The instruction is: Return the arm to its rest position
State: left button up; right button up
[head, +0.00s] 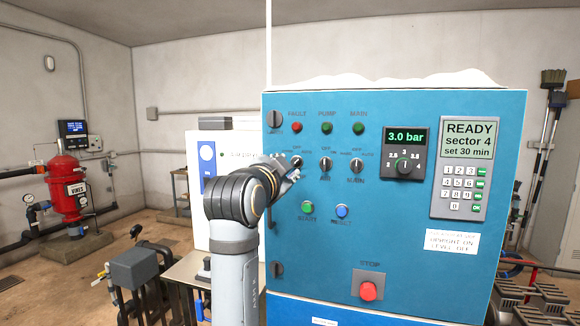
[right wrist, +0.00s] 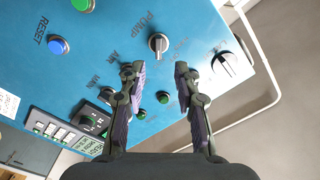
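My right arm rises from the bottom middle of the head view, bent at a grey joint. Its gripper (head: 288,169) is in front of the left part of the blue control panel (head: 400,235), close to the left selector knob (head: 297,161). In the right wrist view the two fingers of my right gripper (right wrist: 155,70) are spread apart with nothing between them. The knob marked PUMP (right wrist: 158,42) shows beyond the fingertips, apart from them. My left gripper is in neither view.
The panel carries more knobs (head: 326,164), a dial reading 3.0 bar (head: 404,166), a keypad display reading READY (head: 468,140) and a red STOP button (head: 368,291). A red tank (head: 67,188) stands far left. A grey box (head: 134,268) stands lower left.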

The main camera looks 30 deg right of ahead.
jog(key=shift+s, duration=0.15)
jog(key=shift+f, duration=0.1)
jog(key=shift+a, duration=0.1)
